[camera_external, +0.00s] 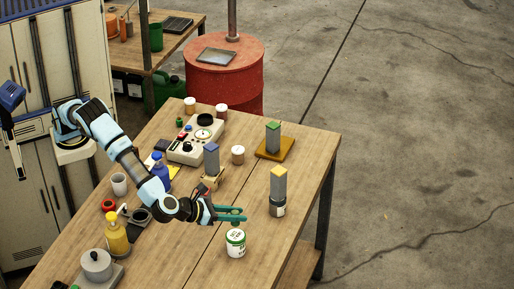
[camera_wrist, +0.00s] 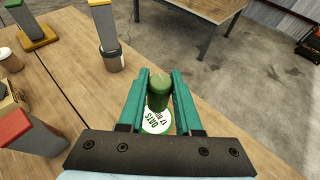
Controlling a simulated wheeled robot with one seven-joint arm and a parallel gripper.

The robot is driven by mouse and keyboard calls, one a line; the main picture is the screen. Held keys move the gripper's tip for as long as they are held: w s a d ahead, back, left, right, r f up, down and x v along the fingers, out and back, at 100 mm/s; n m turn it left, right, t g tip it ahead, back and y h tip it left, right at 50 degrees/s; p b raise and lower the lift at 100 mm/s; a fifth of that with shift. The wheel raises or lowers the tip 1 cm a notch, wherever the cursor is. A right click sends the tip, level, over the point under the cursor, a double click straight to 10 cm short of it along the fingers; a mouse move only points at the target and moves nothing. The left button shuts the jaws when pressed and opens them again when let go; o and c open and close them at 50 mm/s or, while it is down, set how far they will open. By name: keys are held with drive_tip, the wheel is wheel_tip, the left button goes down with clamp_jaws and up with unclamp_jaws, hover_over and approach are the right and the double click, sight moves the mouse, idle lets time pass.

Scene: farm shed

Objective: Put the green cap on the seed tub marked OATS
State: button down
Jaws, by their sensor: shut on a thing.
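The green cap (camera_wrist: 158,90) is a dark green cylinder between the teal fingers of my gripper (camera_wrist: 159,100), which is shut on it. In the outside view my gripper (camera_external: 231,214) is level above the table, just above the white seed tub (camera_external: 236,246). The wrist view shows the tub's white top (camera_wrist: 157,122) with OATS lettering, partly hidden behind the cap and fingers. The cap looks above the tub; I cannot tell whether they touch. The cap is hard to make out in the outside view.
A yellow-topped grey post (camera_external: 278,186) stands right of the tub, and a blue-topped post (camera_external: 211,160) stands behind my gripper. A green-topped post (camera_external: 272,139) is on an orange base. A yellow bottle (camera_external: 117,237) stands at left. The table (camera_external: 200,262) is clear front-left of the tub.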

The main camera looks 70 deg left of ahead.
drive_tip(key=shift+f+p, duration=0.5)
drive_tip(key=shift+f, duration=1.85)
drive_tip(key=shift+f, duration=0.1)
drive_tip(key=c, duration=0.6)
unclamp_jaws()
drive_tip(key=shift+s+r, duration=0.1)
drive_tip(key=shift+r, duration=0.1)
drive_tip(key=b+v, duration=0.3)
drive_tip(key=v, duration=0.8)
drive_tip(key=shift+s, duration=0.4)
